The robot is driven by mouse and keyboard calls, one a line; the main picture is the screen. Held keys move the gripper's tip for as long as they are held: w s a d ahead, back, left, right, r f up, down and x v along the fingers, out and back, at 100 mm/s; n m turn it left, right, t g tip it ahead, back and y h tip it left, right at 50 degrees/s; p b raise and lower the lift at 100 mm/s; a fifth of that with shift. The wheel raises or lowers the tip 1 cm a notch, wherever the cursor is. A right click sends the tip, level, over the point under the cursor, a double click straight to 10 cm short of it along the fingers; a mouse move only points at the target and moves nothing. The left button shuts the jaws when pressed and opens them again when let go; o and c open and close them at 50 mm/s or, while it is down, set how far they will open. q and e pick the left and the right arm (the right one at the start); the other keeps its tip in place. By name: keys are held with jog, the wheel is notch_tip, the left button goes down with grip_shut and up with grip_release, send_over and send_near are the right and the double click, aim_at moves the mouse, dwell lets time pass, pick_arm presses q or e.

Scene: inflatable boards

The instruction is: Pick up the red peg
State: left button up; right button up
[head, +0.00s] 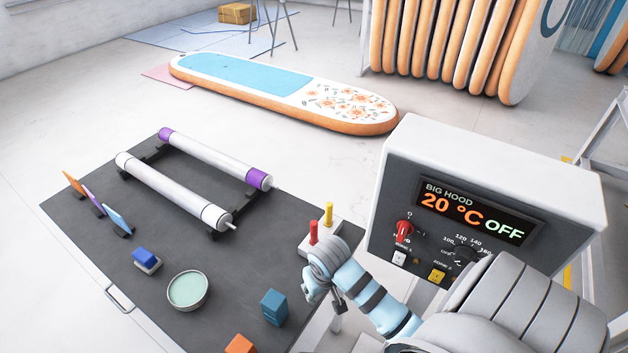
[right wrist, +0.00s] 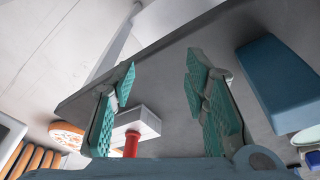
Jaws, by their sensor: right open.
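The red peg (head: 313,232) stands upright in a white block (head: 333,233), next to a yellow peg (head: 328,214), at the right edge of the dark table. In the right wrist view, the red peg (right wrist: 131,144) shows low between my fingers, nearer the left one, with the white block (right wrist: 146,121) behind it. My right gripper (head: 322,298) is just in front of the block in the head view. Its teal-padded fingers (right wrist: 162,85) are apart, with nothing held between them. My left gripper is out of view.
A grey control box (head: 490,185) stands close to the right of the pegs. A blue block (head: 274,306), an orange block (head: 240,344) and a round green dish (head: 188,290) are on the table (head: 150,225). Two rollers (head: 175,190) lie farther back.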

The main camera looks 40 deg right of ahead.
aim_at(314, 235)
jog(key=w+d+r+m, duration=0.3)
jog(key=w+r, duration=0.1)
jog(key=w+d+r+m+g, duration=0.1)
jog(key=w+d+r+m, duration=0.2)
jog(key=w+r, duration=0.2)
jog(key=w+d+r+m+g+y, duration=0.1)
jog(key=w+d+r+m, duration=0.2)
jog(key=w+r, duration=0.1)
jog(key=shift+w+d+r, duration=0.25)
jog(key=shift+d+r, duration=0.05)
jog(key=shift+d, duration=0.05)
notch_tip(314, 235, down, 2)
jog(key=b, duration=0.3)
jog(key=shift+f, duration=0.25)
notch_tip(314, 235, down, 11)
jog(key=shift+a+f+b, duration=0.1)
jog(key=shift+a+b, duration=0.05)
jog(key=shift+b, duration=0.2)
grip_shut()
